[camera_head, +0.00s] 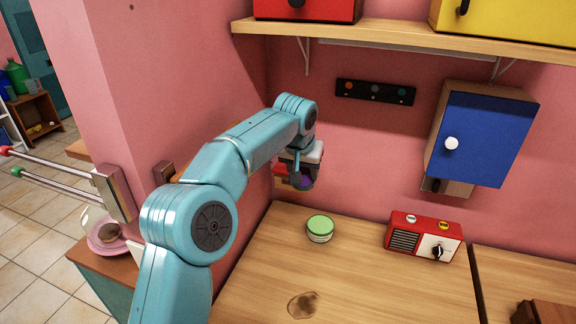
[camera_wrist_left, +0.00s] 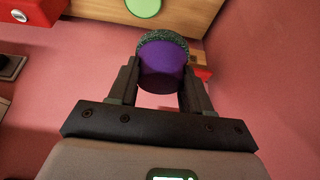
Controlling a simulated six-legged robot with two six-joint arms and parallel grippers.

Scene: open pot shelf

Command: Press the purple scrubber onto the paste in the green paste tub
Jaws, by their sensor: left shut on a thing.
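My left gripper (camera_head: 303,181) is shut on the purple scrubber (camera_wrist_left: 162,68), which also shows as a small purple patch in the head view (camera_head: 306,182). The scrubber has a purple body and a dark speckled green pad at its far end. The gripper holds it in the air near the pink wall. The green paste tub (camera_head: 320,229) stands upright on the wooden counter, below and slightly right of the gripper, apart from the scrubber. Its round green top also shows at the upper edge of the wrist view (camera_wrist_left: 143,6). My right gripper is out of view.
A red radio (camera_head: 424,237) stands right of the tub. A brown stain (camera_head: 303,305) marks the counter. The counter around the tub is clear.

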